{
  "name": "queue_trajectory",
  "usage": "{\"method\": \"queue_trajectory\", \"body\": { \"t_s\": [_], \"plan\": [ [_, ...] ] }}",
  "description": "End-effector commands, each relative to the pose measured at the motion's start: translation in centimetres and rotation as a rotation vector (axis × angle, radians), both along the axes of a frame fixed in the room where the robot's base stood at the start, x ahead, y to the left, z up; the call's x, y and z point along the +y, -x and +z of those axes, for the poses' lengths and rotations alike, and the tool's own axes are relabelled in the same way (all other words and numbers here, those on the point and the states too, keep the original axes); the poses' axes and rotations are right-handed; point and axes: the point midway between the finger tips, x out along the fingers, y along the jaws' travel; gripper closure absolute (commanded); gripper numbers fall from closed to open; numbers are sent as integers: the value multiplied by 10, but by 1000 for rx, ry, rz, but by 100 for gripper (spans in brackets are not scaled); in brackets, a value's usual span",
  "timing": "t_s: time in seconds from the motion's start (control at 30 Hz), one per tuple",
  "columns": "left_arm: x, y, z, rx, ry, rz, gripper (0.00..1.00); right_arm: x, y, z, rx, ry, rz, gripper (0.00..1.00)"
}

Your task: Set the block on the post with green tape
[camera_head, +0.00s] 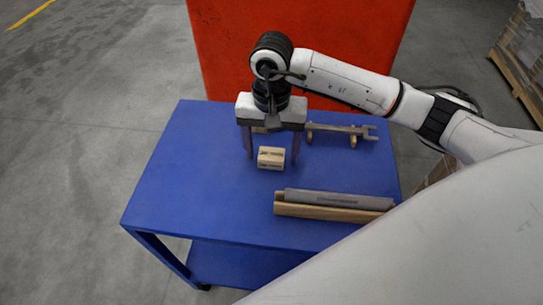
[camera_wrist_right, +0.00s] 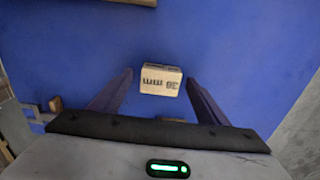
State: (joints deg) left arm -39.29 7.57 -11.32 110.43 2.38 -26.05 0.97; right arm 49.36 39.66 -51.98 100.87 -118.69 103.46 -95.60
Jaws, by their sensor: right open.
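A small light wooden block (camera_head: 271,158) with dark print lies on the blue table. It also shows in the right wrist view (camera_wrist_right: 160,80), between the fingertips and a little beyond them. My right gripper (camera_head: 272,157) points down over the table, open and empty, its fingers apart on either side of the block. I cannot tell how high the fingertips are above the table. No post with green tape can be made out in either view. My left gripper is not in view.
A blue table (camera_head: 185,190) carries a wrench (camera_head: 340,130) on wooden supports at the back right. A grey bar (camera_head: 335,198) lies along a wooden beam (camera_head: 330,212) at the front right. The table's left side is clear. A red panel (camera_head: 300,30) stands behind.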

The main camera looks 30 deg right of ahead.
Motion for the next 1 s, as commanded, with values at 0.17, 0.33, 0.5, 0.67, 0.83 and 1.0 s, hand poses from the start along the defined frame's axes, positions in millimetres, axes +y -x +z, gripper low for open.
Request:
{"method": "queue_trajectory", "body": {
  "t_s": [0.17, 0.33, 0.5, 0.67, 0.83, 1.0],
  "plan": [
    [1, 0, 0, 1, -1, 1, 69, 0, 0, 0, -1, -1, 0, 53],
    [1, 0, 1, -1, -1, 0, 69, 0, 0, 1, -1, -1, 0, 75],
    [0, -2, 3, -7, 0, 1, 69, 0, 0, 1, -1, -1, 0, 79],
    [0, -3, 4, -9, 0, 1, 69, 1, -1, 14, -4, -2, 0, 79],
    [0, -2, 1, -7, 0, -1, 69, 1, -2, 47, -8, -2, 0, 79],
    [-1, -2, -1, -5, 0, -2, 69, 0, -1, 79, -6, -1, 0, 79]
  ]
}}
